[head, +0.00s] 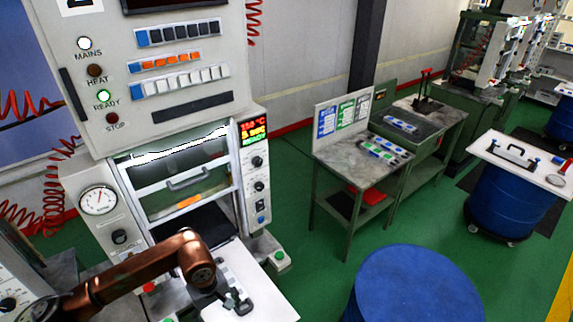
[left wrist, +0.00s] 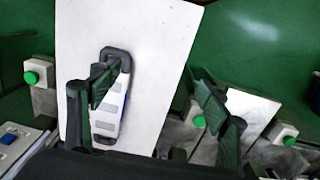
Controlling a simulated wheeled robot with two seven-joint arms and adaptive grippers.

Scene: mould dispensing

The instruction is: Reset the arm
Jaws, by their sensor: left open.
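My left arm comes in from the lower left in the head view. Its left gripper (head: 232,300) is over a white board (head: 268,306) in front of the press. In the left wrist view the left gripper (left wrist: 155,90) is open, with its two dark green fingers wide apart. A long mould-like piece (left wrist: 109,104) with dark rounded ends and pale blocks lies on the white board (left wrist: 160,40). The left finger partly covers this piece; I cannot tell whether they touch. Nothing shows held between the fingers. My right gripper is not in view.
The press (head: 180,100) stands close at the left, with a lit green lamp and a gauge (head: 97,200). A blue drum (head: 415,285) stands at the lower right. A marble-topped bench (head: 350,165) stands behind it. Green floor lies open between them.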

